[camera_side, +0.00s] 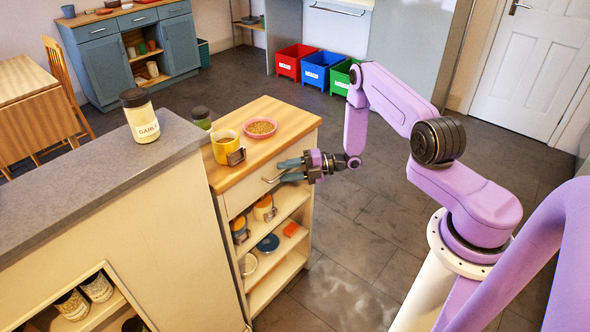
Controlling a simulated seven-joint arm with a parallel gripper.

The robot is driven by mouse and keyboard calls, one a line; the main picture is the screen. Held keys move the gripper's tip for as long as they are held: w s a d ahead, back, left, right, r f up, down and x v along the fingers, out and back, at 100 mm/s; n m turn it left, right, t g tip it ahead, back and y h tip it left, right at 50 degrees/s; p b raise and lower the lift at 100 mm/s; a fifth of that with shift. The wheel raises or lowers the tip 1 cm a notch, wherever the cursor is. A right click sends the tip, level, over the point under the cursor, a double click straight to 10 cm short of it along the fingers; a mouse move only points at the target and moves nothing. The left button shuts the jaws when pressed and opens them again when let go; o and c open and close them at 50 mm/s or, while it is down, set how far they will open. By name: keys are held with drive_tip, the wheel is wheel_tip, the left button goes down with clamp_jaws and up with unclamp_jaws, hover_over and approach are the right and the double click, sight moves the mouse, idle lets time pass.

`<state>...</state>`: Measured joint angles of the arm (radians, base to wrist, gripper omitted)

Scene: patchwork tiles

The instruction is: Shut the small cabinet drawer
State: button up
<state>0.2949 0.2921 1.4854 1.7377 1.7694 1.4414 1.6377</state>
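The small cabinet (232,178) is cream with a wooden top and stands in the middle of the view. Its drawer (245,190) is the cream front just under the top, with a pale bar handle (270,180). The drawer front looks about level with the cabinet; a small gap cannot be ruled out from here. My gripper (283,171) is in front of the drawer, by the handle, with its two grey fingers spread apart. Nothing shows between them. Whether a finger touches the handle or drawer front cannot be told.
On the cabinet top stand a yellow mug (226,147) and a pink bowl (261,128). Open shelves below hold cups, plates and a red block (291,229). A grey counter (75,178) with a labelled jar (141,118) adjoins at left. The floor to the right is clear.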

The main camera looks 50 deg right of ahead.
drive_tip(key=v, duration=1.7)
drive_tip(key=shift+s, duration=0.15)
drive_tip(key=shift+d, duration=0.1)
drive_tip(key=s+a+r+n+g+h, duration=0.1)
drive_tip(key=s+a+r+n+g, duration=0.1)
drive_tip(key=a+r+n+g, duration=0.5)
drive_tip(key=s+a+r+n+g, duration=0.1)
drive_tip(key=a+n+g, duration=0.35)
drive_tip(key=n, duration=0.55)
drive_tip(key=s+a+r+n+g+h, duration=0.1)
drive_tip(key=s+a+r+n+g, duration=0.1)
drive_tip(key=a+r+n+g, duration=0.45)
drive_tip(key=s+a+r+n+t+h, duration=0.2)
drive_tip(key=s+n, duration=0.4)
drive_tip(key=n, duration=0.6)
drive_tip(key=s+a+r+n+t+h, duration=0.2)
drive_tip(key=s+n, duration=0.4)
drive_tip(key=n, duration=0.5)
drive_tip(key=s+a+r+n+t+h, duration=0.2)
drive_tip(key=s+r+n+h, duration=0.2)
drive_tip(key=n, duration=0.8)
drive_tip(key=shift+s+r+n+t+h, duration=0.15)
drive_tip(key=shift+s+n+t+h, duration=0.25)
drive_tip(key=shift+s+h, duration=0.4)
